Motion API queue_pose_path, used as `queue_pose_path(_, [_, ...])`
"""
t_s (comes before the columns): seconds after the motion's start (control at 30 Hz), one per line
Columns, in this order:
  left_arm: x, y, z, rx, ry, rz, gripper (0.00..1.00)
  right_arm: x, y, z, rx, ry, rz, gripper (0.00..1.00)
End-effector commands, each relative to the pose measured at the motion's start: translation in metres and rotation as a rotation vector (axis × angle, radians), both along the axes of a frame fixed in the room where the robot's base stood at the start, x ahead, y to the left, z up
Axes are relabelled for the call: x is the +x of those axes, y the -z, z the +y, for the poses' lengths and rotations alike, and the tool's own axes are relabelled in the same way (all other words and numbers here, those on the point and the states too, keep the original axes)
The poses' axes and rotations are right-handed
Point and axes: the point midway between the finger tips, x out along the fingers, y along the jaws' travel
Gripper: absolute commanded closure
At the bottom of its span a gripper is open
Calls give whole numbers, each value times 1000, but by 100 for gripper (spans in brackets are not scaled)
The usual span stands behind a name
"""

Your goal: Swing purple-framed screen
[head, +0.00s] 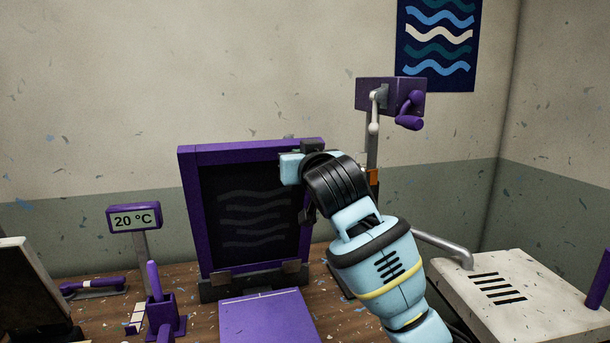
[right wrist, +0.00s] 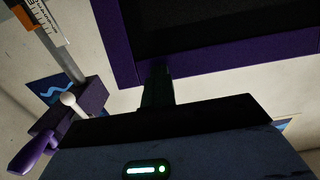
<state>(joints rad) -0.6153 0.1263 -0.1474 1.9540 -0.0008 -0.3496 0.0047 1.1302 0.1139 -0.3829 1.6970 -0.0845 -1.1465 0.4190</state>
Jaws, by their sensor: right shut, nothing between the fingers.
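The purple-framed screen (head: 253,205) stands upright at the back of the bench in the head view. Its dark panel carries faint wavy grey lines. My right gripper (head: 300,180) is at the screen's right side and covers part of the frame's right edge. In the right wrist view, the frame (right wrist: 220,58) and dark panel fill the upper right. The fingers of my right gripper (right wrist: 158,85) are shut and empty, with their tips at the frame's edge. I cannot tell whether they touch it. My left gripper is in neither view.
A purple box with a crank (head: 392,97) stands on a post right of the screen. A 20 °C display (head: 134,218) and a purple lever (head: 155,285) stand to the left. A purple panel (head: 265,317) lies in front. A vented white unit (head: 520,295) is at right.

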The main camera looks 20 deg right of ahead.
Motion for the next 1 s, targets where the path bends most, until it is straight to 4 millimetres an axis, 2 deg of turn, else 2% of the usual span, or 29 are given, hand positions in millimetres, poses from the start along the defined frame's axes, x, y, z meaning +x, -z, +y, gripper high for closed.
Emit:
queue_pose_path(0.03, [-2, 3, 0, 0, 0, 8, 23, 0, 15, 0, -2, 1, 22, 100])
queue_pose_path(0.6, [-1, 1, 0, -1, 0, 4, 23, -44, 23, 2, 0, -7, 9, 100])
queue_pose_path(1.0, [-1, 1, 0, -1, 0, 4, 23, -49, 23, 2, 0, -7, 8, 100])
